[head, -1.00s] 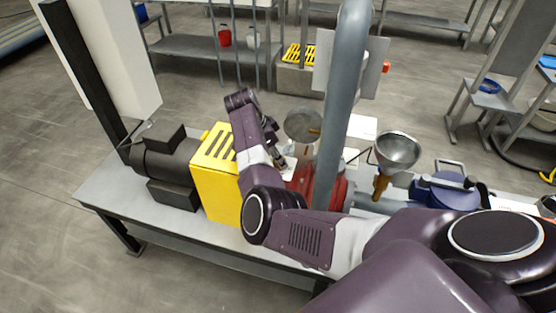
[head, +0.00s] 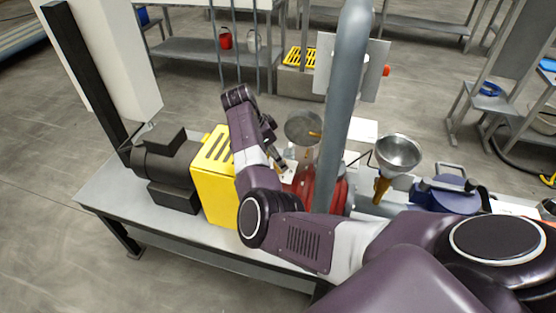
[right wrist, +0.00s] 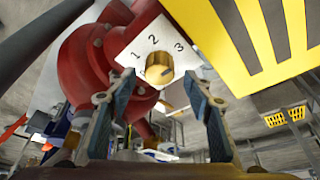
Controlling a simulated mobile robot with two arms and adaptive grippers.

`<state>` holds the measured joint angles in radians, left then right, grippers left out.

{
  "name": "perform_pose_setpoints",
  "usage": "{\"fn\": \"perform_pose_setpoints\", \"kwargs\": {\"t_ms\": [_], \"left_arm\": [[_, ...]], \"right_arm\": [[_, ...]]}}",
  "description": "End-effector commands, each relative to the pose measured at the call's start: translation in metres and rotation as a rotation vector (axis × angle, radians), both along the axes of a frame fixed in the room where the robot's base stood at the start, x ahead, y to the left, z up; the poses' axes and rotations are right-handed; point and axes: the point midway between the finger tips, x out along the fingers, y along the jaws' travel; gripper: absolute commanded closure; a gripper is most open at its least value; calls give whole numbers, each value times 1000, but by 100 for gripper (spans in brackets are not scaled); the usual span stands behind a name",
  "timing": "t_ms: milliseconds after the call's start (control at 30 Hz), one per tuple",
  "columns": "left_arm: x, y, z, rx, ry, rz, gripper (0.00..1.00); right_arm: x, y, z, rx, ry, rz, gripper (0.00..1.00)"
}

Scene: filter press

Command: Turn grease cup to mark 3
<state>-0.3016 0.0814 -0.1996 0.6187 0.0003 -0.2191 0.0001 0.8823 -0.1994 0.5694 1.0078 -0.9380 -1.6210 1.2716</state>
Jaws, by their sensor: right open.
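The brass grease cup knob (right wrist: 158,69) sits on a white plate (right wrist: 138,45) printed with marks 1, 2 and 3, in the right wrist view. I cannot tell for certain which mark the knob points at. My right gripper (right wrist: 150,92) is open, its blue-padded fingers one on each side below the knob, with a gap to it. In the head view my right gripper (head: 279,157) is beside the red pump (head: 331,190), and the knob is not clearly visible there. My left gripper is not in view.
A yellow slotted guard (head: 212,180) and a dark motor (head: 165,165) stand left on the grey bench (head: 120,205). A grey vertical pipe (head: 340,100) rises by the pump. A metal funnel (head: 398,152) and a blue unit (head: 443,193) are to the right.

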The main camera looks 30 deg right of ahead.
Motion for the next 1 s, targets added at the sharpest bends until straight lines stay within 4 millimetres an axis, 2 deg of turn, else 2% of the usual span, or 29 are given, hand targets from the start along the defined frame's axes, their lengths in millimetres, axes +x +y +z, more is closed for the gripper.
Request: {"fn": "perform_pose_setpoints", "kwargs": {"t_ms": [300,500,667,1000], "left_arm": [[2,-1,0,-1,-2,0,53],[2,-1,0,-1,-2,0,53],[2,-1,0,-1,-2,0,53],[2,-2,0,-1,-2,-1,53]], "right_arm": [[4,26,63,0,-5,1,53],[4,37,88,1,-3,1,53],[4,40,94,1,-2,1,53],[4,39,94,0,-1,0,53]]}}
